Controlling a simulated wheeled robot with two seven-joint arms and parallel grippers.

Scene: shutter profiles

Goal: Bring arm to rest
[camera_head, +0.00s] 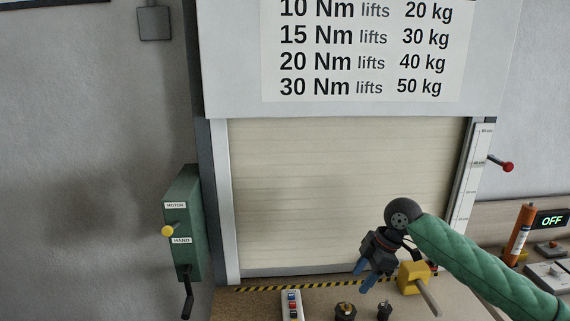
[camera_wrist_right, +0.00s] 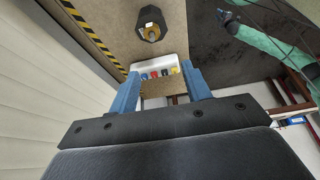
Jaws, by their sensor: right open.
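My right arm comes in from the right in the head view, in a green sleeve. Its gripper (camera_head: 362,280) hangs in front of the lower right part of the cream shutter (camera_head: 340,190), above the bench, with blue fingers pointing down. In the right wrist view the two blue fingers stand apart with nothing between them, so the gripper (camera_wrist_right: 160,74) is open and empty. A yellow block with a pale rod (camera_head: 412,277) is just right of the gripper in the head view; I cannot tell the gap between them.
A green box with a hand crank (camera_head: 182,225) is left of the shutter. An orange tube (camera_head: 522,235) and an OFF display (camera_head: 552,220) are at right.

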